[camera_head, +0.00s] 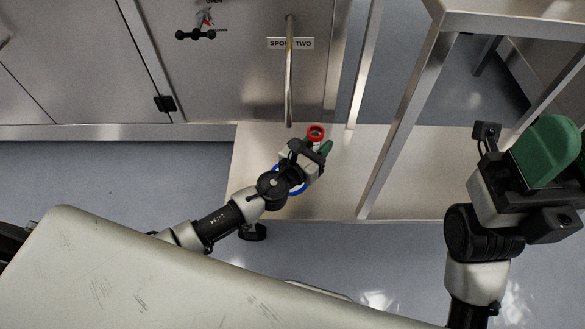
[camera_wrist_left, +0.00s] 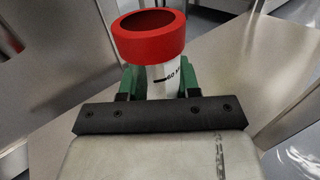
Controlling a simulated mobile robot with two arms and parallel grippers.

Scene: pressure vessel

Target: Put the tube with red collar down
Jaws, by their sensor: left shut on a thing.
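The tube with red collar (camera_head: 316,131) is a white tube with an open red ring at its top. In the left wrist view the red collar (camera_wrist_left: 150,38) stands above the fingers, with dark print on the white wall below it. My left gripper (camera_head: 318,148) is shut on the white part of the tube, with a green finger on each side. It holds the tube over the pale bench top (camera_head: 262,140), near the steel cabinet. The tube's lower end is hidden, so I cannot tell whether it touches the surface. My right gripper (camera_head: 545,155) is at the far right, with green finger pads; its opening is unclear.
A blue ring (camera_head: 302,189) shows partly behind my left gripper. Steel frame posts (camera_head: 400,120) stand on the right of the bench top. Bare surface lies between them and the tube.

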